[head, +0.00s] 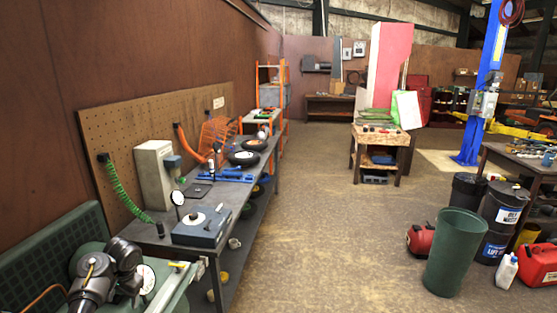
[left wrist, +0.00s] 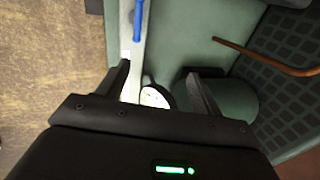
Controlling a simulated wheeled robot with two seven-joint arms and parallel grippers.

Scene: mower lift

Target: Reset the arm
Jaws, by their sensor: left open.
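My left arm (head: 88,284) comes in at the lower left of the head view, bent over green equipment. Its dark left gripper (head: 130,280) points down beside a white round gauge (head: 147,279). In the left wrist view the two fingers of the left gripper (left wrist: 160,85) stand wide apart with nothing held between them. The gauge (left wrist: 155,97) shows below, between the fingers, apart from them as far as I can tell. My right gripper is not in view.
A green tank (left wrist: 232,100) and an orange hose (left wrist: 265,56) lie close to the gripper. A grey workbench (head: 232,195) with tools runs along the left wall. A green bin (head: 455,252) and a red can (head: 538,264) stand at right. The middle floor is clear.

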